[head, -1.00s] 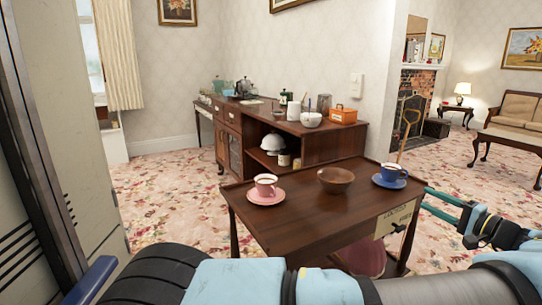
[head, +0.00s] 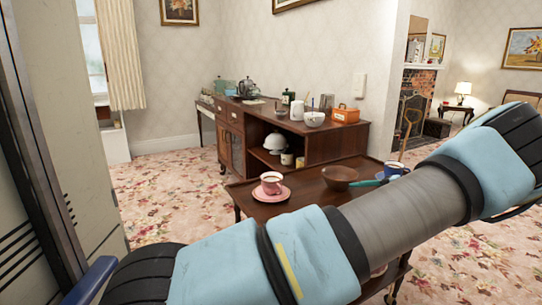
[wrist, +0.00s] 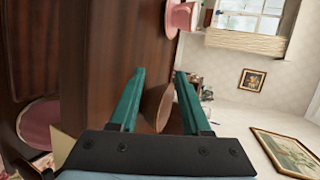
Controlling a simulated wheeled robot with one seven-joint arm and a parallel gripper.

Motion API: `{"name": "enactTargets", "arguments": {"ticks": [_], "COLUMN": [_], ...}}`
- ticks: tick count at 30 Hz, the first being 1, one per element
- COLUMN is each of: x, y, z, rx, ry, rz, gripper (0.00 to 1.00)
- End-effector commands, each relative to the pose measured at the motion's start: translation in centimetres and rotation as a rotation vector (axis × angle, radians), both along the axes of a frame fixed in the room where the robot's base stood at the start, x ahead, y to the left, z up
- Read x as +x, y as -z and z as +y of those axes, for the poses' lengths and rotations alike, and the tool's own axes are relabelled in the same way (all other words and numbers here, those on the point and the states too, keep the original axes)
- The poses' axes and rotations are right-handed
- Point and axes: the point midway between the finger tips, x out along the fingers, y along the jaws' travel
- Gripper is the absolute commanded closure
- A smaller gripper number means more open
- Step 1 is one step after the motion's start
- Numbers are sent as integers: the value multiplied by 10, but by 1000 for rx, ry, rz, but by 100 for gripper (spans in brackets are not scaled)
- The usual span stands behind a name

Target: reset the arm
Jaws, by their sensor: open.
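My gripper (wrist: 160,72) is open, with its two teal fingers spread apart and nothing held between them. In the head view my arm reaches from the bottom left up to the right edge and hides most of the gripper. One teal finger (head: 372,183) shows past the arm, just right of the brown bowl (head: 341,176). In the wrist view, which is turned on its side, the bowl (wrist: 157,104) appears between the fingers; I cannot tell how far beyond them it is.
The dark wooden trolley (head: 312,189) carries a pink cup (head: 271,181) on its pink saucer (head: 271,194), the bowl and a blue cup (head: 393,168) partly hidden by my arm. A sideboard (head: 332,145) stands behind. A pale cabinet (head: 45,160) is close on the left.

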Motion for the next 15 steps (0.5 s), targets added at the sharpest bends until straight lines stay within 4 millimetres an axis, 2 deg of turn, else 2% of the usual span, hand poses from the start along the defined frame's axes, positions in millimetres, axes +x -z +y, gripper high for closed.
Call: {"name": "enactTargets", "arguments": {"ticks": [1,3,6,9,15], "x": [9,14,8,-8,-54], "y": [1,7,15,18,6], "z": [35,82,140,187,253], "rx": [-49,-132,-272,-421,-723], "ry": [-64,-146,-243,-322,-423], "rz": [57,149,268,356,443], "gripper": [52,52,52,52,52]}}
